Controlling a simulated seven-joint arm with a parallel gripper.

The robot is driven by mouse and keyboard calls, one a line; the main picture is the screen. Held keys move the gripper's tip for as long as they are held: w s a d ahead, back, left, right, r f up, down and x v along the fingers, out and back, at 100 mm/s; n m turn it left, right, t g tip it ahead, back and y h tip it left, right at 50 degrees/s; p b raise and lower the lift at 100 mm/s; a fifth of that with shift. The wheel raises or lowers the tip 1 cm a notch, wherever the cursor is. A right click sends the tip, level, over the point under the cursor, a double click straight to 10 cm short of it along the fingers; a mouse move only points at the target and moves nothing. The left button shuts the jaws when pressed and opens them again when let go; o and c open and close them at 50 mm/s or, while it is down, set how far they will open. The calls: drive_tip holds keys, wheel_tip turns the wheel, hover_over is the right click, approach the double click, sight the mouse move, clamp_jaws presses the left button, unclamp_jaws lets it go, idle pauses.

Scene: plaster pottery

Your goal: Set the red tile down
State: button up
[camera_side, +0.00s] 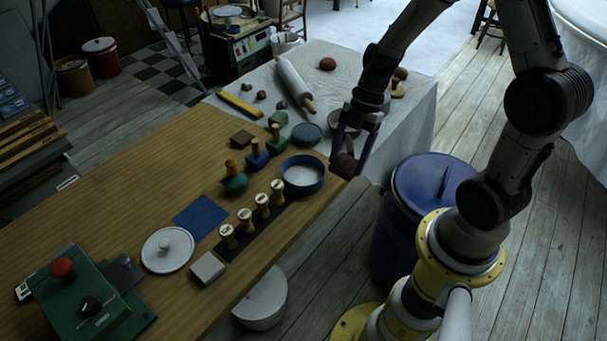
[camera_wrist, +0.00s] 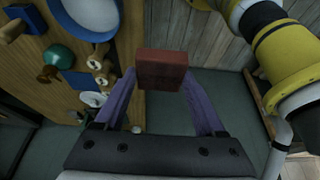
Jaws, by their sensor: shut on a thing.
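The red tile (camera_side: 344,166) is a small dark red block held between the fingers of my gripper (camera_side: 354,150). In the side view it is at the right edge of the wooden table, above or just past the edge; its exact height is unclear. In the wrist view the red tile (camera_wrist: 162,70) sits between the two purple fingertips of my gripper (camera_wrist: 160,84), with floor showing around it and the table to its left. The gripper is shut on the tile.
A blue round dish (camera_side: 303,174) stands close left of the gripper. Several wooden-handled stamps (camera_side: 262,206) stand in a dark rack. A blue square mat (camera_side: 200,217) lies on the wooden table (camera_side: 120,205). A blue lidded bin (camera_side: 433,185) stands below on the right.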

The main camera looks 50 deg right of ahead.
drive_tip(key=w+f, duration=0.4)
drive_tip(key=w, duration=0.4)
hover_over(301, 180)
drive_tip(key=s+d, duration=0.1)
drive_tip(key=d, duration=0.1)
drive_tip(key=f, duration=0.4)
drive_tip(key=shift+a+f, duration=0.2)
drive_tip(key=shift+a, duration=0.05)
drive_tip(key=shift+w+f, duration=0.5)
drive_tip(key=shift+f, duration=0.15)
drive_tip(key=shift+w+f, duration=0.1)
drive_tip(key=shift+f, duration=1.45)
drive_tip(key=shift+f, duration=0.15)
drive_tip(key=o, duration=1.4)
drive_tip(key=shift+o, duration=0.2)
